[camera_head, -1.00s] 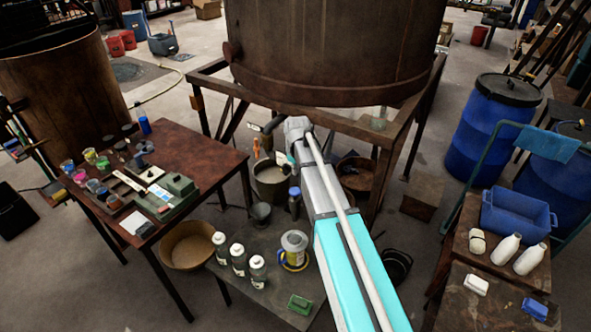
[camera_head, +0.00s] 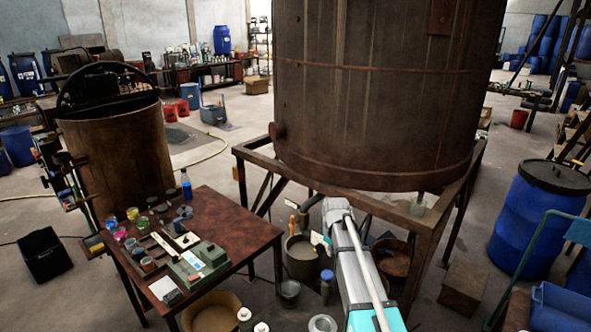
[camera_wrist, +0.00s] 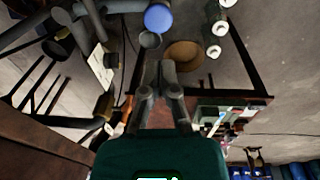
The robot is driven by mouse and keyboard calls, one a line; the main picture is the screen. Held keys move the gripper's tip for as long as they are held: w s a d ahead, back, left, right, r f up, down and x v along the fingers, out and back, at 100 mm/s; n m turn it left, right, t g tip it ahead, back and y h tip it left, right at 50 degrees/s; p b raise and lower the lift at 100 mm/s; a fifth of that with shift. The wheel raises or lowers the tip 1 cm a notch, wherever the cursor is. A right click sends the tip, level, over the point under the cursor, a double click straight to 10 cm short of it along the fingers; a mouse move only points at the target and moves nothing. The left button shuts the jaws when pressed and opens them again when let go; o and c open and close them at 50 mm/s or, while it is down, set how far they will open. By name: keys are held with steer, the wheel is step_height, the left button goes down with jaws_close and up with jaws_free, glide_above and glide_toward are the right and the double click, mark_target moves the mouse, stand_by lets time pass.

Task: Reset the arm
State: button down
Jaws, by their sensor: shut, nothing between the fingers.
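My gripper (camera_wrist: 163,76) shows in the wrist view with its fingers together and nothing between them. It hangs in the air, apart from the things below it. In the head view my arm reaches forward toward the large rusty vat (camera_head: 385,90), and its end is near the vat's stand; the fingers are hidden there. In the wrist view a tan bowl (camera_wrist: 186,54) and a blue round top (camera_wrist: 158,18) lie beyond the fingertips.
A red-brown table (camera_head: 232,222) with cups and a green device stands left of my arm. A metal bucket (camera_head: 302,260) is beside my arm under the vat's stand (camera_head: 425,220). Blue drums (camera_head: 540,215) stand at right. Open floor (camera_head: 225,150) lies behind the table.

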steer(key=s+f+m+b, duration=0.1)
steer(key=s+m, duration=0.3)
steer(key=s, duration=0.8)
steer(key=s+f+m+g+b, duration=0.1)
steer(key=s+m, duration=0.4)
steer(key=s, duration=0.7)
steer(key=shift+a+f+b, duration=0.3)
steer(key=shift+f+b, duration=0.5)
steer(key=shift+f, duration=0.05)
stand_by(0.3)
